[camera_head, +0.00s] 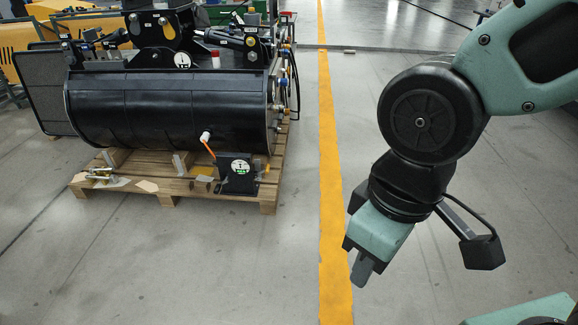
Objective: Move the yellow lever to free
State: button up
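A black box (237,178) with a round pale dial stands at the front right of a wooden pallet (180,186). A thin orange lever (209,149) with a white knob leans up and left from beside the box. I see no clearly yellow lever; this orange one is the nearest match, and its marked positions are too small to read. My gripper (362,270) hangs in the air to the right, well apart from the box and lever. Its fingers point down and overlap in this view, so the gap between them does not show.
A large black drum-shaped machine (160,110) with hoses and fittings fills the pallet behind the lever. Small metal parts (100,176) lie at the pallet's front left. A yellow floor line (328,150) runs between pallet and arm. The grey floor before the pallet is clear.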

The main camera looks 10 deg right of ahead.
aim_at(266, 170)
jog(key=i+j, duration=0.7)
jog(key=i, duration=0.2)
jog(key=i+j, duration=0.25)
jog(key=i, duration=0.25)
jog(key=i+j, duration=0.3)
jog(key=i, duration=0.2)
jog(key=i+j+u, duration=0.1)
jog(key=i+j, duration=0.2)
jog(key=i, duration=0.2)
